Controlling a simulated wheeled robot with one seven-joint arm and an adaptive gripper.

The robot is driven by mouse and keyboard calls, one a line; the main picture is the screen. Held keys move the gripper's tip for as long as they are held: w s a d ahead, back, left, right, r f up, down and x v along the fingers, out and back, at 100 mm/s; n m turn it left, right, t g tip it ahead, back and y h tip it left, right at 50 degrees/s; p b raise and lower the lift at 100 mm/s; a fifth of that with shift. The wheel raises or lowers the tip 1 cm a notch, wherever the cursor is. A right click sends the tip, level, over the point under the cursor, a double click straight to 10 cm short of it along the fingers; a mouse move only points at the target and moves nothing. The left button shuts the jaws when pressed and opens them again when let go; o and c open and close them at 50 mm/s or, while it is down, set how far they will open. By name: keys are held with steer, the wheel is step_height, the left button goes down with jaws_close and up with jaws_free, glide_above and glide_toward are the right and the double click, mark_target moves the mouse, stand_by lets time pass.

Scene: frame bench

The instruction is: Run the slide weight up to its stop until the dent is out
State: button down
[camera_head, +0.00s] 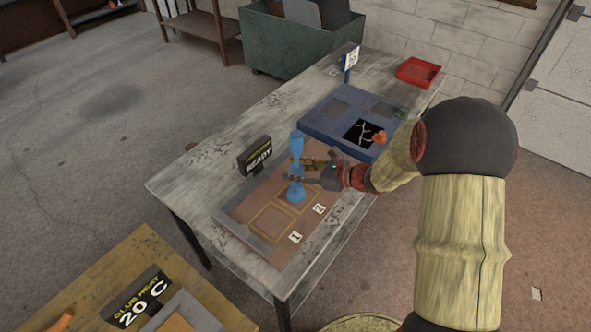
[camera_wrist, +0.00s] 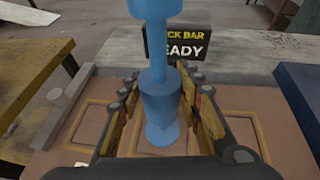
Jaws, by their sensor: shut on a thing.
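A blue slide tool stands upright on the brown panel (camera_head: 250,215), with a thin rod between a wide upper end, which looks like the stop (camera_head: 296,138), and a lower cylinder. The upper end also shows at the top of the wrist view (camera_wrist: 154,8). The lower cylinder, which looks like the slide weight (camera_wrist: 161,95), sits low on the rod, just above a flared foot (camera_wrist: 162,134). My gripper (camera_head: 298,179) is shut on the slide weight, one finger on each side, well below the stop. I cannot make out the dent.
A black sign reading "READY" (camera_head: 257,157) stands behind the panel. A blue tray (camera_head: 318,124) lies to the right, with a red tray (camera_head: 418,72) beyond. Plates marked 1 (camera_head: 295,237) and 2 (camera_head: 319,208) mark outlined squares. A "GLUE HEAT 20 C" sign (camera_head: 141,297) stands front left.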

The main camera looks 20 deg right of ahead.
steer(key=shift+f+b, duration=1)
steer(key=shift+f, duration=0.45)
steer(key=c, duration=1.2)
jaws_free()
steer(key=shift+o, duration=0.2)
steer(key=v, duration=1.2)
